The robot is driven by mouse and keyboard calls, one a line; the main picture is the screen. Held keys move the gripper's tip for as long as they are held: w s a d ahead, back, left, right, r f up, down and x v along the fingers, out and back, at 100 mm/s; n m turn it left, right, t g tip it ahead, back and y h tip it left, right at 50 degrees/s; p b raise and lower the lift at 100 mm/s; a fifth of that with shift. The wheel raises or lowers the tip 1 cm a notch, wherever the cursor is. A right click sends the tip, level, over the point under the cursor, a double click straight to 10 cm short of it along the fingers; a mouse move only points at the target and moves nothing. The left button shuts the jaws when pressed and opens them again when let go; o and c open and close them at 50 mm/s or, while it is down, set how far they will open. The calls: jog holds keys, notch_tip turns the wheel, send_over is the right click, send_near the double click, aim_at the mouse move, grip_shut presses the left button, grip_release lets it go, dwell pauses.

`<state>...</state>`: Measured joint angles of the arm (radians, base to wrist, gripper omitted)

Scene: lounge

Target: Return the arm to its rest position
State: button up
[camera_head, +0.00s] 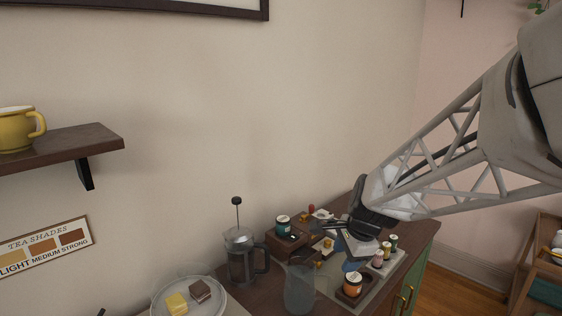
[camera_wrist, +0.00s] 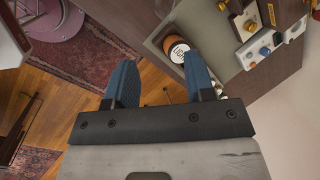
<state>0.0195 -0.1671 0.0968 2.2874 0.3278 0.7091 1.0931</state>
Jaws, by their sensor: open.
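My arm reaches in from the right in the head view, over a dark wooden counter (camera_head: 330,303). My gripper (camera_head: 350,263) points down above a grey tray on the counter; its blue fingers partly show there. In the wrist view my gripper (camera_wrist: 158,60) has its two blue fingers wide apart with nothing held between them. A small jar with an orange label (camera_head: 352,286) stands on the tray just below the gripper. Its pale lid (camera_wrist: 177,51) shows beside the right finger in the wrist view. Whether the finger touches the jar I cannot tell.
A French press (camera_head: 240,258), a glass jug (camera_head: 299,287) and a plate (camera_head: 160,303) with two blocks stand left of the gripper. Several small jars (camera_head: 385,250) stand on the tray. A shelf (camera_head: 80,142) holds a yellow mug (camera_head: 14,130).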

jog(key=s+d+r+n+h, duration=0.1)
jog(key=s+r+n, duration=0.1)
jog(key=s+n, duration=0.5)
jog(key=s+d+r+n+h, duration=0.1)
jog(key=s+n, duration=0.7)
jog(key=s, duration=0.9)
jog(key=shift+s+d+r+h, duration=0.2)
jog(key=shift+d+r+h, duration=0.1)
jog(key=shift+d+r, duration=0.4)
jog(key=shift+a+r, duration=0.1)
jog(key=shift+a, duration=0.05)
dwell(0.6)
